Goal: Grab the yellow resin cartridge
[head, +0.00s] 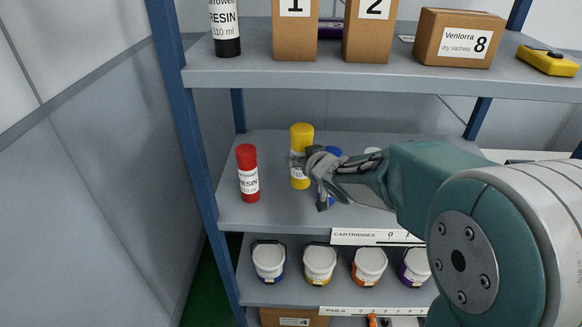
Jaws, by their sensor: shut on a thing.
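The yellow resin cartridge (301,136) stands upright on the middle shelf, with a white label low on its side. My gripper (303,168) reaches in from the right and is shut on the yellow cartridge at about label height. The fingers hide part of the label. Whether the cartridge's base touches the shelf or is slightly lifted, I cannot tell.
A red cartridge (247,174) stands to the left on the same shelf (270,213). A blue cartridge (333,153) and a white-topped one are partly hidden behind my gripper. Boxes stand on the shelf above; pails (320,263) sit below. A blue post (190,130) bounds the left.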

